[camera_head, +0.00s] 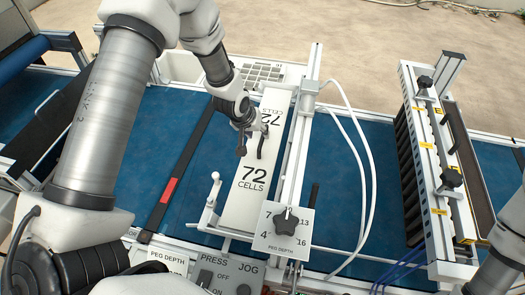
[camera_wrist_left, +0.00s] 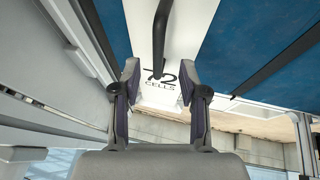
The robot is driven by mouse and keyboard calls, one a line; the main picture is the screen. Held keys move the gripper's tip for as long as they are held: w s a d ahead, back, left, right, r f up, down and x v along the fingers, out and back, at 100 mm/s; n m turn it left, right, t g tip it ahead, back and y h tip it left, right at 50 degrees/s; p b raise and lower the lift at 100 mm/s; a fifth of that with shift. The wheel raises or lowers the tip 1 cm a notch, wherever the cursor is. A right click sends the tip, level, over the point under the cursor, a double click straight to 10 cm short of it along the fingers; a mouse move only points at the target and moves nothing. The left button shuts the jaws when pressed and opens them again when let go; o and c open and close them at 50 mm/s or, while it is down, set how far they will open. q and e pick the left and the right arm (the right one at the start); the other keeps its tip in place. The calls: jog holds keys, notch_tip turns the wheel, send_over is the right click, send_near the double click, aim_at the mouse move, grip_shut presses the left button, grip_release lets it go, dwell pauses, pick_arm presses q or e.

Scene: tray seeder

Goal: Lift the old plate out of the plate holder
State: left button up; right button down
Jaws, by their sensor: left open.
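The old plate (camera_head: 246,198) is a long white plate marked "72 CELLS" at both ends. It lies in the plate holder (camera_head: 297,150), a metal frame across the blue belt. A black handle (camera_head: 262,143) stands up from the plate's middle. My left gripper (camera_head: 252,142) is open, over the plate close to the handle. In the left wrist view, the open fingers (camera_wrist_left: 160,82) are spread, and the handle (camera_wrist_left: 162,35) shows beyond them, centred on the plate (camera_wrist_left: 196,35). I cannot tell whether the fingers touch it. My right gripper is out of view.
A depth dial box (camera_head: 286,230) stands at the holder's near end, with a press and jog panel (camera_head: 225,277) below. A white hose (camera_head: 370,170) loops right of the holder. A roller unit (camera_head: 425,160) stands farther right. Blue belt (camera_head: 340,190) lies open between.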

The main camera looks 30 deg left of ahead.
aim_at(262, 137)
pick_arm(q)
jog(key=b+x, duration=0.1)
jog(key=x, duration=0.4)
jog(key=shift+w+b, duration=0.35)
jog(key=shift+w, duration=0.2)
jog(key=shift+s+r, duration=0.45)
jog(key=shift+s, duration=0.1)
grip_shut()
jog(key=shift+w+f, duration=0.1)
jog(key=shift+w, duration=0.1)
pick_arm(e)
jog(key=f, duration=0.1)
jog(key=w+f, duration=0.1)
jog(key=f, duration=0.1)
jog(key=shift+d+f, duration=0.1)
